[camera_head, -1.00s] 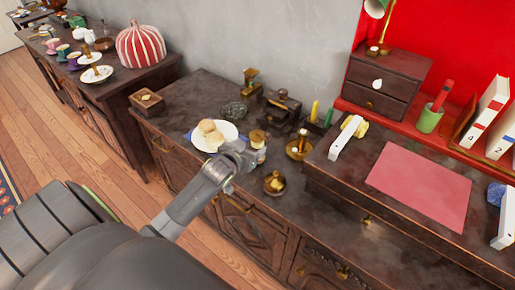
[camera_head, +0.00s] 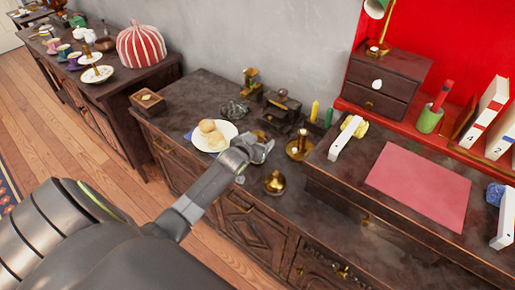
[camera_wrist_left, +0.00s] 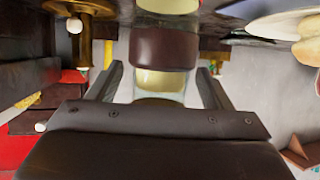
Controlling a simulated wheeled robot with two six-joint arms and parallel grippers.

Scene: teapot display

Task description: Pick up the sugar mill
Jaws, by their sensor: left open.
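The sugar mill (camera_wrist_left: 163,48) shows in the left wrist view as an upright-looking glass cylinder with a dark brown band and a pale yellow part. It stands between the two fingers of my left gripper (camera_wrist_left: 161,70), which are open with a gap on each side. In the head view my left gripper (camera_head: 262,151) is over the dark cabinet top (camera_head: 225,205), right of a white plate. The gripper hides most of the mill there. My right gripper is not in view.
The white plate (camera_head: 203,143) with round buns is close on the left. A dark box-like mill (camera_head: 281,106) is behind. A raised desk (camera_head: 330,195) bounds the right.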

